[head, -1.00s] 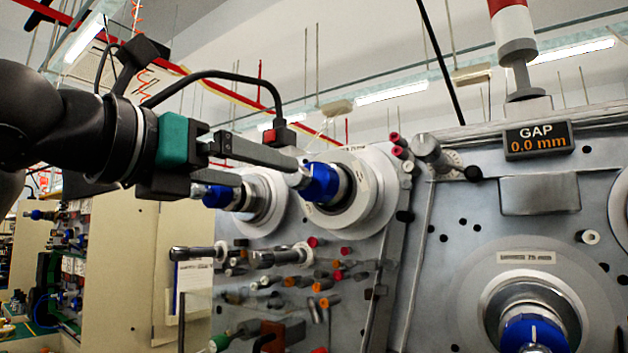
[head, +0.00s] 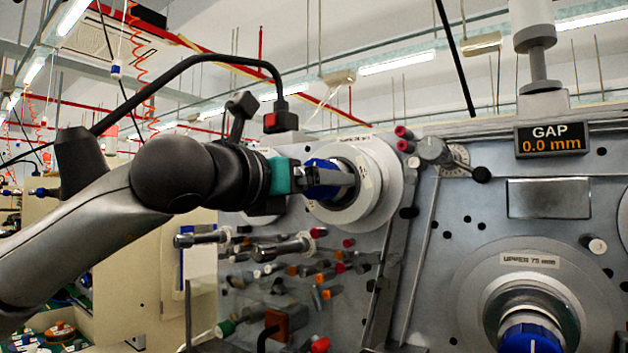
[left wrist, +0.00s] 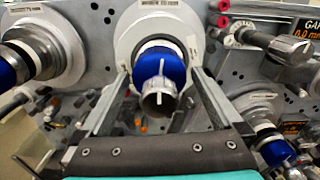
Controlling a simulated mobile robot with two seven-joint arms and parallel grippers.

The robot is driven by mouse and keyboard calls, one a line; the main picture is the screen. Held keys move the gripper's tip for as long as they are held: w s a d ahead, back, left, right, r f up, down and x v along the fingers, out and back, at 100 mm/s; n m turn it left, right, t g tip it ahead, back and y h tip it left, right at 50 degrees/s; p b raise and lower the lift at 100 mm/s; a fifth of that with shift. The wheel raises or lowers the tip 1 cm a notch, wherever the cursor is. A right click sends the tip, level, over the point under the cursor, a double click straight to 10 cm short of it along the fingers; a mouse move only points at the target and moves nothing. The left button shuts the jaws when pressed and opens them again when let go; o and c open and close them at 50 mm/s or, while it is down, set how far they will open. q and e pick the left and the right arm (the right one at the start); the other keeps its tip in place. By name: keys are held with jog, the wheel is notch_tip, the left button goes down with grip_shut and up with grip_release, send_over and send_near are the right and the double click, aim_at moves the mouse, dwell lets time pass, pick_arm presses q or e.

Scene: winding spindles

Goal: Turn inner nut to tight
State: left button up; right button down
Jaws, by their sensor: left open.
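A blue nut (head: 321,165) sits on a spindle in front of a pale round flange (head: 385,178) at the upper middle of the machine panel. In the left wrist view the blue nut (left wrist: 172,63) has a silver end piece (left wrist: 158,97) with a white mark in front of it. My left gripper (head: 335,178) is at this spindle. In the left wrist view its open fingers (left wrist: 161,78) lie on either side of the blue nut, with gaps visible. Contact cannot be told. My right gripper is in neither view.
A GAP display (head: 551,139) reads 0.0 mm. Another spindle with a blue nut (head: 531,338) is at the lower right. A further blue nut (left wrist: 8,68) is at left in the wrist view. Several rods and coloured pegs (head: 318,298) stick out below my gripper.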

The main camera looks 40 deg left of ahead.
pick_arm(q)
jog(key=c, duration=1.3)
jog(key=shift+m, duration=0.3)
jog(key=m+b, duration=0.2)
jog(key=m, duration=0.2)
jog(key=shift+a, duration=0.15)
jog(key=m+b, duration=0.2)
jog(key=m, duration=0.5)
jog(key=shift+a+r+b, duration=0.1)
jog(key=shift+a+b, duration=0.05)
jog(key=shift+b, duration=0.15)
jog(key=m+b, duration=0.1)
jog(key=m, duration=0.4)
jog(key=shift+a+r, duration=0.1)
jog(key=shift+r, duration=0.05)
jog(key=m, duration=0.5)
jog(key=shift+r+m, duration=0.2)
jog(key=shift+m, duration=0.2)
